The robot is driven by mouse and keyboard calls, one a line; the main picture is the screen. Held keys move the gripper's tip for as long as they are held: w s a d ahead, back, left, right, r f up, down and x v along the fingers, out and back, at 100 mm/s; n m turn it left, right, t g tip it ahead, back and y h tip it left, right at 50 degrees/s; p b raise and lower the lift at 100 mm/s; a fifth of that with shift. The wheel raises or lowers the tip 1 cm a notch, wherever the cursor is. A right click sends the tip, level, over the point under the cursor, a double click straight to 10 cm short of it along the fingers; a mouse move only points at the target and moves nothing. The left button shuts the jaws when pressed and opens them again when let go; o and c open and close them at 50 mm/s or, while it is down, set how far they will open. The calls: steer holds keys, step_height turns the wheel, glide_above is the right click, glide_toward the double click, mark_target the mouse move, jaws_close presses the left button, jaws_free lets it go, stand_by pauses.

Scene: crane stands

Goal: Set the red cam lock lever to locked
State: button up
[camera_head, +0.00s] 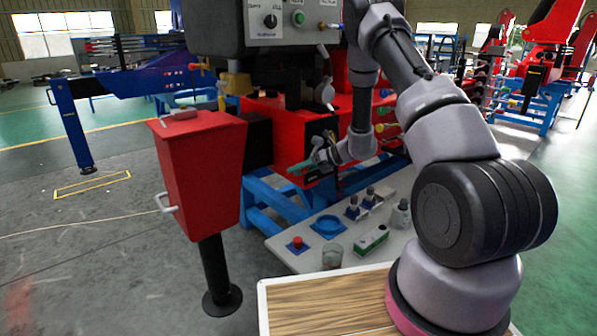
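My gripper (314,168) is at the end of my arm, low in front of the red crane body (281,135) and above the grey bench. A small green piece shows at its tip; I cannot tell whether it is a finger or something else. The gap between the fingers is too small to make out. I cannot clearly identify the red cam lock lever. Several coloured knobs (384,110) sit right of my wrist, partly hidden by my arm.
A grey control box (265,30) hangs above. Open floor lies at the left.

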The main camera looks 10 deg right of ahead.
steer(key=s+a+r+m+y, duration=0.2)
steer(key=a+r+m+y, duration=0.2)
steer(key=r+m+y, duration=0.35)
steer(key=s+d+n, duration=0.1)
steer(key=s+d, duration=0.2)
steer(key=d, duration=0.7)
steer(key=s+a+r+n+g+h, duration=0.2)
steer(key=s+r+n+g+h, duration=0.1)
steer(key=s+r+n, duration=0.4)
steer(key=s+a+r+n+g+h, duration=0.2)
steer(key=s+r+n+h, duration=0.3)
steer(key=r+n, duration=0.6)
steer(key=s+g, duration=0.1)
steer(key=s, duration=0.1)
steer(key=shift+s+g, duration=0.3)
steer(key=shift+s, duration=0.1)
steer(key=shift+a, duration=0.1)
